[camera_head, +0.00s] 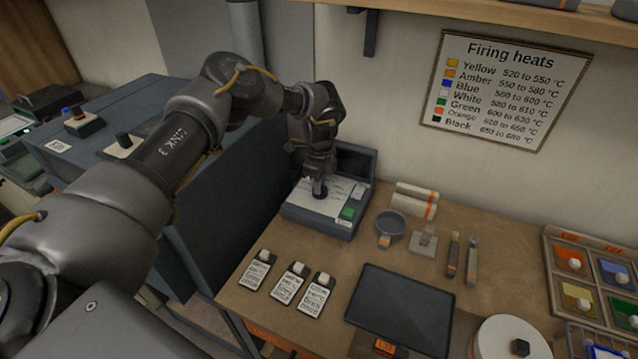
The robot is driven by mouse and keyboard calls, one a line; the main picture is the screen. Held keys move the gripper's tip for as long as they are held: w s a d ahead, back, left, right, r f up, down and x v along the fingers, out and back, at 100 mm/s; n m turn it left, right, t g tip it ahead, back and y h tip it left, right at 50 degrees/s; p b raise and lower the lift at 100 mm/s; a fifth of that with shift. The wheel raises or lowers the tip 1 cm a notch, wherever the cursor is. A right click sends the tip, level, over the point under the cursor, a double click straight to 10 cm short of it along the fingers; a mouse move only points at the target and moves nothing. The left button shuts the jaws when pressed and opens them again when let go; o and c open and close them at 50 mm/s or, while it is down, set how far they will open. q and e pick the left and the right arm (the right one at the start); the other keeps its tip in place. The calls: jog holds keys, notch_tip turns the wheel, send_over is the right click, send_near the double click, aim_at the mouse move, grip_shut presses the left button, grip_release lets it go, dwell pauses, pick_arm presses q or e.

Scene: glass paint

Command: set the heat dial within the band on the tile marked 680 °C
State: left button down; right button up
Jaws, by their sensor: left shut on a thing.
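The heat dial (320,192) is a dark knob on the pale printed face of a blue-grey control box (322,226) against the back wall. My left gripper (319,184) reaches down onto that face and is shut on the dial. The gripper hides much of the dial, and its setting cannot be read. The face's markings are too small to read, and I cannot make out a 680 °C mark. My right gripper is not in view.
A green button (347,213) is on the box's right side. Three labelled tags (287,290) lie in front. A round cup (391,226), tools and a dark tray (402,305) are to the right. A firing heats chart (506,90) hangs on the wall.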

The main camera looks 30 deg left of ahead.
pick_arm(q)
jog(key=m, duration=0.3)
jog(key=shift+d+f+m+b, duration=0.1)
jog(key=shift+m+b, duration=0.2)
jog(key=m, duration=0.3)
jog(key=shift+m+b, duration=0.3)
jog(key=shift+m, duration=0.1)
jog(key=m, duration=0.3)
jog(key=shift+m, duration=0.3)
jog(key=m+b, duration=0.1)
jog(key=m, duration=0.2)
jog(key=shift+f+m, duration=0.1)
jog(key=shift+m, duration=0.2)
jog(key=m, duration=0.3)
jog(key=shift+s+m, duration=0.1)
jog(key=shift+m, duration=0.2)
jog(key=m, duration=0.3)
jog(key=shift+m, duration=0.3)
jog(key=m, duration=0.4)
jog(key=shift+b, duration=0.3)
jog(key=shift+m, duration=1.7)
